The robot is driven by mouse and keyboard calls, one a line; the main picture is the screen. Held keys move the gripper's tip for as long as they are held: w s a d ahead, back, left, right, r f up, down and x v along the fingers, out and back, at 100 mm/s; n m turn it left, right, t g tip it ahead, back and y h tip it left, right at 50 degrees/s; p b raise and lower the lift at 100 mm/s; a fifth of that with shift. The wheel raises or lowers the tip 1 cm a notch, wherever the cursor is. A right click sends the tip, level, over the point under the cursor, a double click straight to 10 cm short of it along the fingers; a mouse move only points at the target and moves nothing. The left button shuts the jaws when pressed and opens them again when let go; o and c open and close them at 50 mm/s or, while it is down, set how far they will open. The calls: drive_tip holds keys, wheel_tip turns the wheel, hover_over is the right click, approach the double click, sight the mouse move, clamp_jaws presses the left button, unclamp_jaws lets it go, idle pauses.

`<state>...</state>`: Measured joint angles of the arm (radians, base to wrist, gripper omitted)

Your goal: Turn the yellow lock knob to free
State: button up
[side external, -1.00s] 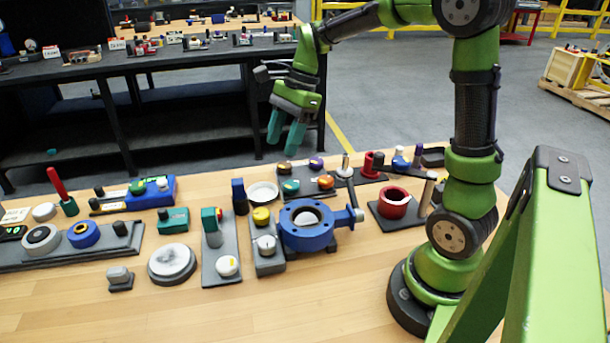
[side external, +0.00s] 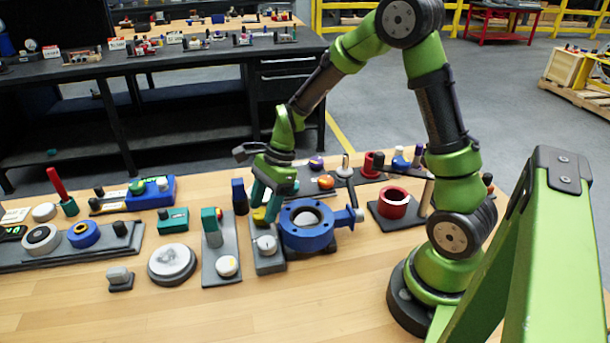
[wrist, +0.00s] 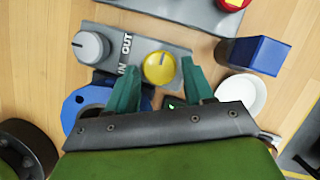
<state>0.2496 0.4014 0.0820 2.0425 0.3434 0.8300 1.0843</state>
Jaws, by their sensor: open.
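The yellow lock knob (wrist: 159,67) sits on a grey base plate (wrist: 121,40) in the wrist view, with a dark pointer line on its top. In the side view the knob (side external: 260,215) shows only in part, behind my gripper's fingers. A grey knob (wrist: 90,47) stands on the same plate, near the lettering "IN" and "OUT". My gripper (wrist: 163,82) is open, its two teal fingers spread to either side of the yellow knob's near edge. In the side view my gripper (side external: 266,208) is low over the knob. I cannot tell whether a finger touches it.
The blue flanged valve body (side external: 306,238) stands right beside the plate. A blue block (wrist: 255,55) and a white round dish (wrist: 241,95) are close on the other side. Plates with other knobs and parts lie around. The front of the wooden table (side external: 200,315) is clear.

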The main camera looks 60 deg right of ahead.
drive_tip(key=shift+a+f, duration=0.2)
drive_tip(key=shift+f, duration=0.25)
drive_tip(key=c, duration=0.8)
